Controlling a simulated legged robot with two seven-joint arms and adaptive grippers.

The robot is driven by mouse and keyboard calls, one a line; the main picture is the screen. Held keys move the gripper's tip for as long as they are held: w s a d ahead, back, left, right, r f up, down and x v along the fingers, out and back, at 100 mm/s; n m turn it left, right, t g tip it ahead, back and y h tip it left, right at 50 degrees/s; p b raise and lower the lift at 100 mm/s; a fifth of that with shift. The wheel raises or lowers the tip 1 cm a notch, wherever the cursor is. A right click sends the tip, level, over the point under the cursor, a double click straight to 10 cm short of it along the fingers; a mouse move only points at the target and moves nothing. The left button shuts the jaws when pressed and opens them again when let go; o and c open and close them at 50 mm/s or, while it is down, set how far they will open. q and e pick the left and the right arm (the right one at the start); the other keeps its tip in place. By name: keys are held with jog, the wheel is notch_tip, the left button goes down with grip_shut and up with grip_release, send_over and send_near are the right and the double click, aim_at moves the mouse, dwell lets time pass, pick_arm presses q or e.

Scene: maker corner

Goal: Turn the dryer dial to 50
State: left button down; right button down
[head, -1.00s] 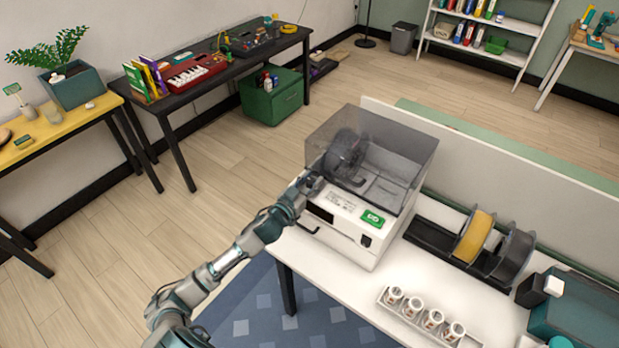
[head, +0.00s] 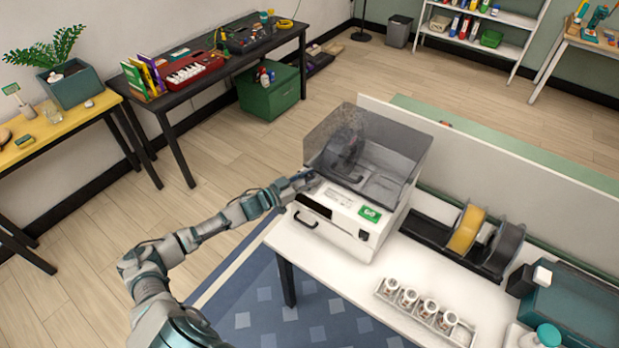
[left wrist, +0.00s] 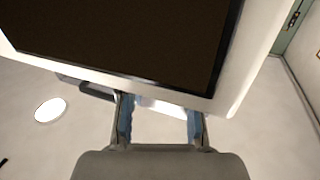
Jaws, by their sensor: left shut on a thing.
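The white filament dryer (head: 340,232) stands on the white table, with a clear smoky lid (head: 385,165) closed over a dark spool. Its front has a dark slot, a handle, a label and a green GO sticker (head: 369,214). My left gripper (head: 303,180) is at the left edge of the dryer's top, below the lid. In the left wrist view its two blue-padded fingers (left wrist: 160,122) stand either side of a pale piece, beside the white casing with a dark panel (left wrist: 130,40). The dial is hidden at the fingers, and its reading cannot be seen. My right gripper is not in view.
Right of the dryer, a black rack (head: 430,236) holds a yellow spool (head: 467,229) and a dark spool (head: 503,248). A tray (head: 425,320) of several small white jars lies in front. A low white partition (head: 500,172) runs behind. Open floor lies left of the table.

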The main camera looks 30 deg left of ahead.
pick_arm(q)
jog(key=shift+f, duration=0.3)
jog(key=c, duration=1)
grip_release()
jog(key=shift+o, duration=1.1)
jog(key=shift+w+a, duration=0.1)
jog(key=shift+r, duration=0.1)
jog(key=v, duration=1.2)
jog(key=shift+a, duration=0.1)
